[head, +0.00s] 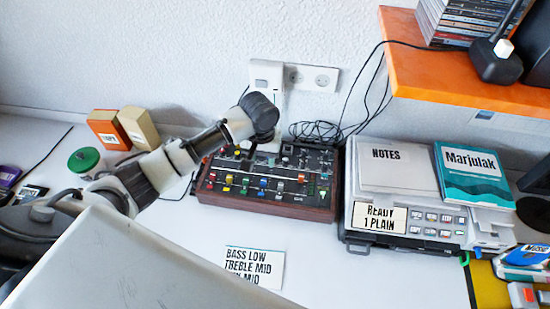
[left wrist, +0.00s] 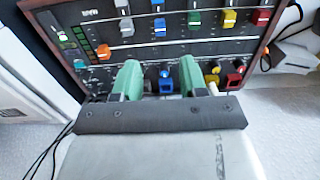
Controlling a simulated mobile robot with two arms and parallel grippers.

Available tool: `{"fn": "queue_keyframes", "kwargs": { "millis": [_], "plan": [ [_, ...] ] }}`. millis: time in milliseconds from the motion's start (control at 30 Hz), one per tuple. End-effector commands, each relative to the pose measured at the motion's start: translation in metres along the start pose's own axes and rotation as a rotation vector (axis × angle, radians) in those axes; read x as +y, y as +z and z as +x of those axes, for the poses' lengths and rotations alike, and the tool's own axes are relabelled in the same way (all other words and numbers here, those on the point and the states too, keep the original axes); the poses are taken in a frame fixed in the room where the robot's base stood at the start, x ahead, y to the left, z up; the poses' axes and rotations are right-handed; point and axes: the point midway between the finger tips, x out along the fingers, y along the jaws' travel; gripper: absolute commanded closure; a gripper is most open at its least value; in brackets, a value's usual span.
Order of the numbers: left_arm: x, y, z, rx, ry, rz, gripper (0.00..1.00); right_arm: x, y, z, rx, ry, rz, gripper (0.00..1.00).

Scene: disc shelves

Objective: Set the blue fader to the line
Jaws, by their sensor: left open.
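The mixer (head: 318,207) is a dark panel with a reddish-brown case and rows of coloured fader caps, on the white table. In the left wrist view, my left gripper (left wrist: 160,72) is open, its two green fingers spread over the panel (left wrist: 75,20). A blue cap (left wrist: 166,84) shows between the fingers, apart from both. My right gripper is not in view.
A grey device (head: 400,233) with notes and a teal book stands right of the mixer. A label card (head: 255,266) lies in front. An orange shelf (head: 450,80) overhangs the right.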

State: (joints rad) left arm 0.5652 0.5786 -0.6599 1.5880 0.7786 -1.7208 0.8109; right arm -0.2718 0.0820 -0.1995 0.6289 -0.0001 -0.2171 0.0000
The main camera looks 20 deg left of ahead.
Motion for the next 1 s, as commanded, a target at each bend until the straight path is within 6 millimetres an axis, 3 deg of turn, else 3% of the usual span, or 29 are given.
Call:
{"fn": "queue_keyframes", "kwargs": {
  "millis": [133, 300, 700, 1000],
  "plan": [
    [0.000, 0.001, 0.004, -0.004, -0.004, 0.000, 0.57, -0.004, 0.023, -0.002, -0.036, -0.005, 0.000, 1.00],
    [-0.001, 0.001, 0.029, -0.005, -0.006, -0.002, 0.57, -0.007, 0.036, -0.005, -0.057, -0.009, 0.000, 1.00],
    [0.000, 0.001, 0.096, -0.002, -0.003, 0.000, 0.57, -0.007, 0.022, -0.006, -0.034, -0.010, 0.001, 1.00],
    [-0.001, 0.001, 0.106, -0.001, -0.003, 0.001, 0.57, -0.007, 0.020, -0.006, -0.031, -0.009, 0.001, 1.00]
  ]
}}
